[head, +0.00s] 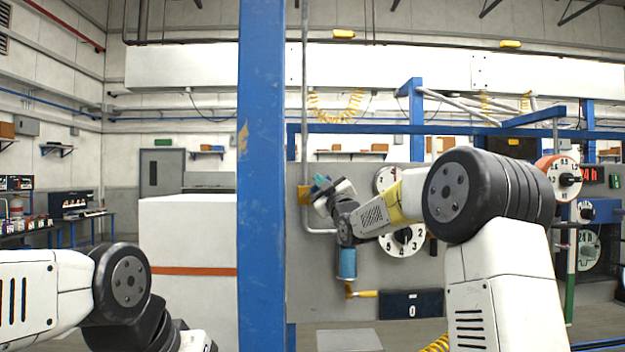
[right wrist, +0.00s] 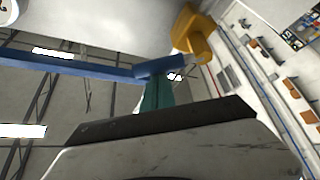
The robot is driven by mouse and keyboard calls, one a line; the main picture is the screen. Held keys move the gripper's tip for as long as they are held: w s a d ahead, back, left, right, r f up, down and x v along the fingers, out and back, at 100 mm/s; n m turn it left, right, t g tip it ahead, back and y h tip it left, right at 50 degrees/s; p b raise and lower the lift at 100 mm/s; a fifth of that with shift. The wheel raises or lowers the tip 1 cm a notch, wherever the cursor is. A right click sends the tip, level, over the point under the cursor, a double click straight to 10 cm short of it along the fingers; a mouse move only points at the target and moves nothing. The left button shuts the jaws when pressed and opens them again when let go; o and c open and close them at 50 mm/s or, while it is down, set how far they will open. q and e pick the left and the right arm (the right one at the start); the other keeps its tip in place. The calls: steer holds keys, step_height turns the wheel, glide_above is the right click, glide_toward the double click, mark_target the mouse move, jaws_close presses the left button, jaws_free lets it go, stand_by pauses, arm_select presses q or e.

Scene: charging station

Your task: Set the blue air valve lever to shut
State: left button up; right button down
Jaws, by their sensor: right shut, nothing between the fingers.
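The air valve is a yellow-orange body (head: 303,195) on a thin vertical grey pipe, just right of the blue post in the head view. Its blue lever (head: 321,181) shows small beside my right gripper (head: 322,193). In the right wrist view the valve body (right wrist: 193,35) is at the top right and the blue lever (right wrist: 160,67) reaches left from it. The teal fingers of my right gripper (right wrist: 157,96) are shut and empty, right at the lever; contact is hard to tell. My left arm is at the lower left of the head view, its gripper out of sight.
A thick blue post (head: 261,180) stands left of the valve. A grey panel (head: 320,270) behind carries white number dials (head: 403,240), a blue cylinder (head: 347,263) and a yellow handle (head: 362,294). A white cabinet (head: 187,235) stands left of the post.

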steer(key=shift+d+f+m+t+h, duration=0.35)
steer(key=shift+f+m+h, duration=0.45)
steer(key=shift+m, duration=0.75)
steer(key=shift+d+f+m+t+h, duration=0.35)
steer(key=shift+m+h, duration=0.8)
steer(key=shift+m, duration=0.45)
steer(key=shift+d+f+m+t+h, duration=0.25)
steer(key=shift+f+m+t+h, duration=0.25)
steer(key=shift+m+h, duration=0.75)
steer(key=shift+f+m+y, duration=0.15)
steer(key=shift+m+y, duration=0.15)
steer(key=s+f, duration=0.1)
steer(key=s, duration=0.8)
steer(key=shift+s, duration=0.3)
